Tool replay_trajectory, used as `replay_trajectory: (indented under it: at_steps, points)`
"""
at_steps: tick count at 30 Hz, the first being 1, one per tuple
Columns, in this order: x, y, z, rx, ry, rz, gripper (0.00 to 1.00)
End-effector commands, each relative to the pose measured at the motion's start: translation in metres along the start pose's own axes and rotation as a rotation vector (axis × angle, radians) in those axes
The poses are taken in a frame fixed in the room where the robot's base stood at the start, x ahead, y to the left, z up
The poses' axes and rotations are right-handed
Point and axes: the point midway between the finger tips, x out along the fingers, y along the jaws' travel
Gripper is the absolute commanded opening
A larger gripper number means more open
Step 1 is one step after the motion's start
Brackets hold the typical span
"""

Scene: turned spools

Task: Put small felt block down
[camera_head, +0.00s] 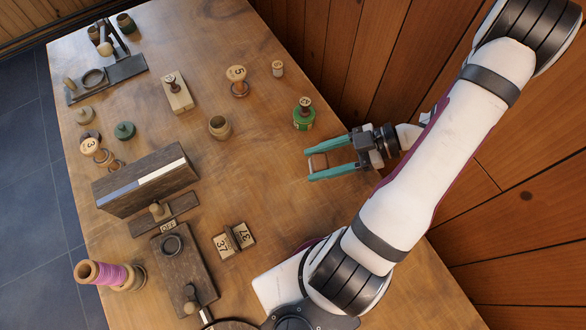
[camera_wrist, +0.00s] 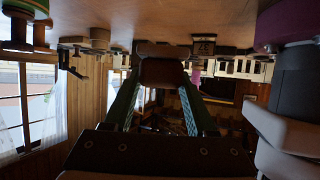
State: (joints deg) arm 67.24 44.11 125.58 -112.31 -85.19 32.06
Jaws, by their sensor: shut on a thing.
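My gripper (camera_head: 312,166) has two teal fingers and is at the right side of the table, pointing left. It is shut on a small brown felt block (camera_head: 318,162), held between the fingertips. The felt block (camera_wrist: 162,73) also shows in the wrist view, spanning the gap between the fingertips of my gripper (camera_wrist: 162,82). In that view the table (camera_wrist: 180,18) appears along the top. The block seems to be off the table, but I cannot tell its exact height.
A green spool (camera_head: 304,118) stands just above my gripper in the head view. A wooden pot (camera_head: 220,127) stands to the left, and number blocks (camera_head: 234,240) lie lower left. A dark upright board (camera_head: 146,180) stands farther left. Bare table lies left of my fingertips.

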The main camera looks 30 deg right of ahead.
Motion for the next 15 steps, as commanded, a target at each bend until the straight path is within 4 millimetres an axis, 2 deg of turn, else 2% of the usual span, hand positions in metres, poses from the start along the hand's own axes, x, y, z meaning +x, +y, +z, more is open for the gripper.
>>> replay_trajectory:
  at_steps: [1,3,6,8,12,15]
  points:
    - [0.017,0.004,0.002,0.002,0.002,-0.009,0.03]
    - [0.037,0.011,0.004,0.001,0.002,-0.008,0.03]
    - [0.056,0.018,0.007,0.0,0.0,-0.004,0.03]
    - [0.062,0.02,0.009,0.001,0.0,-0.002,0.03]
    - [0.076,0.021,0.033,0.004,0.001,-0.001,0.03]
    - [0.081,0.021,0.044,0.001,-0.001,0.001,0.03]
